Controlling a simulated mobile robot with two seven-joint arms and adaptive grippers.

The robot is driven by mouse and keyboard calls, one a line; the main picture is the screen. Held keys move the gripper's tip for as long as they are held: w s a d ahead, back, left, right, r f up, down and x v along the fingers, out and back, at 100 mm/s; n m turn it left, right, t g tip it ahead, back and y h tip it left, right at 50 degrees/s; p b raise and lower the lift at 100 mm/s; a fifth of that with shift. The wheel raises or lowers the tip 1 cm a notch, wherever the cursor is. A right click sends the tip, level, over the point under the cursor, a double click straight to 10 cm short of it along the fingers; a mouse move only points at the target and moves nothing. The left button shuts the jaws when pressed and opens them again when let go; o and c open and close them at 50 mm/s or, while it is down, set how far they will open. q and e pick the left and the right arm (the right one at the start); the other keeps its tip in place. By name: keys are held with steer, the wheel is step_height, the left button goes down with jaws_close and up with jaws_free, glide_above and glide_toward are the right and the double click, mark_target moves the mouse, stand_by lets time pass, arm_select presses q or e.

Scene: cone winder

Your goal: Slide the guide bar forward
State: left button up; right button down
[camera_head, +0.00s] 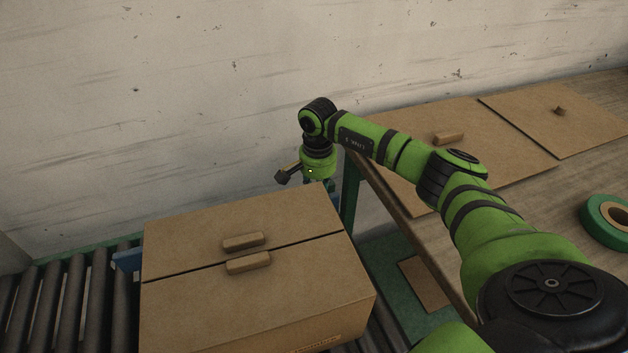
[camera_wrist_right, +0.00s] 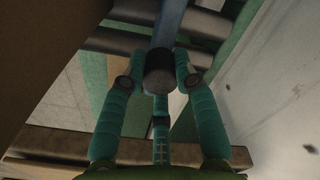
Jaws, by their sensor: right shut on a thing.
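The guide bar shows in the right wrist view as a blue bar (camera_wrist_right: 170,28) with a dark round end knob (camera_wrist_right: 159,73). In the head view a short blue piece, which looks like the same bar, shows at the left of the carton (camera_head: 128,260); the rest is hidden behind the carton. My right gripper (camera_wrist_right: 160,68) is shut on the bar's knob end, with teal fingers on both sides of it. In the head view my right gripper (camera_head: 320,183) is at the carton's far right corner, its fingertips mostly hidden. My left gripper is not in view.
The closed two-flap cardboard carton (camera_head: 250,285) sits on roller conveyor (camera_head: 65,300), close to my right gripper. The wall (camera_head: 200,100) is behind. A wooden table (camera_head: 440,235) at right holds flat cardboard sheets (camera_head: 480,145) and a green tape roll (camera_head: 606,221).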

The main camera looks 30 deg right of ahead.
steer(key=shift+s, duration=0.15)
steer(key=shift+w, duration=0.2)
steer(key=c, duration=1.3)
jaws_free()
steer(key=o, duration=0.4)
steer(key=shift+c, duration=0.2)
steer(key=shift+w+d, duration=0.1)
steer(key=shift+w, duration=0.05)
steer(key=shift+r, duration=0.1)
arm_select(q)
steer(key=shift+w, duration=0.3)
arm_select(e)
step_height(320, 180, up, 12)
